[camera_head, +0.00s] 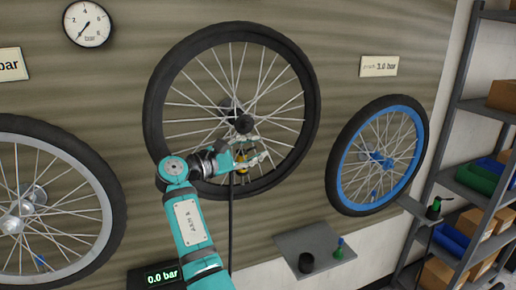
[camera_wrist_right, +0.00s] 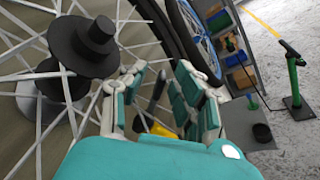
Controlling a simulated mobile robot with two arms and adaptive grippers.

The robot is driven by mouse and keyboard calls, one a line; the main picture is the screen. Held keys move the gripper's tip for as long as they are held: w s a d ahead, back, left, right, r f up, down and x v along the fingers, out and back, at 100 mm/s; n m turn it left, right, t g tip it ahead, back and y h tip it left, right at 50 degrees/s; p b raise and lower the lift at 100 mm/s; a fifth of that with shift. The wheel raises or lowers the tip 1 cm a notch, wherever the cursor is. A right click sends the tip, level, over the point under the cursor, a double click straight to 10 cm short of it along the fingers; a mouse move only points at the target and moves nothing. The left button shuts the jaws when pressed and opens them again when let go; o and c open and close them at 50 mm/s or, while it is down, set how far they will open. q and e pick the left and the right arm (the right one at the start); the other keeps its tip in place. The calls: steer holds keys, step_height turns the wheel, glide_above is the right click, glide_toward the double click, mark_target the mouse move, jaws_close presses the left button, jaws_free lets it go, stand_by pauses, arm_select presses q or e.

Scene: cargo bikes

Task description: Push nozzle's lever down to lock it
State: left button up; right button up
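The nozzle (camera_head: 243,171) is yellow and black and sits at the lower inner rim of the middle black-tyred wheel (camera_head: 158,110). A dark hose (camera_head: 231,225) hangs below it. In the right wrist view the nozzle's yellow part (camera_wrist_right: 160,130) shows low between my fingers, mostly hidden by my gripper. A dark bar, perhaps its lever (camera_wrist_right: 157,88), stands up between the fingers. My right gripper (camera_head: 262,152) is at the nozzle, in front of the spokes. Its fingers (camera_wrist_right: 158,82) are apart; contact with the lever cannot be told. My left gripper is not in view.
The dark hub (camera_wrist_right: 85,45) is close to my right fingers. A grey-rimmed wheel (camera_head: 95,190) is at left, a blue-rimmed wheel (camera_head: 345,185) at right. A small grey shelf (camera_head: 310,240) juts out below. The display (camera_head: 160,278) reads 0.0 bar. A storage rack (camera_head: 465,105) stands at far right.

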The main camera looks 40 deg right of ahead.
steer(key=shift+a+r, duration=0.1)
steer(key=shift+a, duration=0.1)
steer(key=shift+d, duration=0.1)
jaws_close()
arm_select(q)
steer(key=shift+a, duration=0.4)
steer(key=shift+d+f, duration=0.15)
